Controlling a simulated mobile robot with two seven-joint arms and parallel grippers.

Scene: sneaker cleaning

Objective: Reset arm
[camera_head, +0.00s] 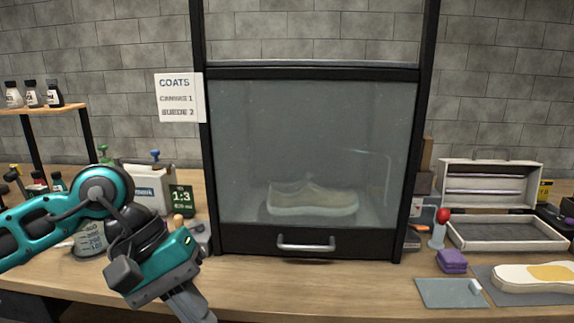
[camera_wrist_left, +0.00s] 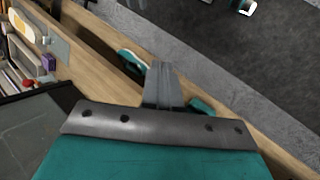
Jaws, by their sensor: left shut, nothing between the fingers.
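My left gripper (camera_head: 192,309) hangs at the front left of the workbench (camera_head: 330,285), pointing down near the front edge. Its fingers are shut with nothing between them. In the left wrist view the closed fingers (camera_wrist_left: 162,84) show above the bench edge and floor. My right gripper shows in neither view.
A glass-fronted cabinet (camera_head: 237,150) with a lowered pane and handle (camera_head: 306,243) holds a pale sneaker (camera_head: 312,199). To its right are an open case (camera_head: 505,234), purple block (camera_head: 452,261), red-topped tool (camera_head: 441,217) and sole-shaped piece (camera_head: 530,276). Bottles and boxes crowd the left.

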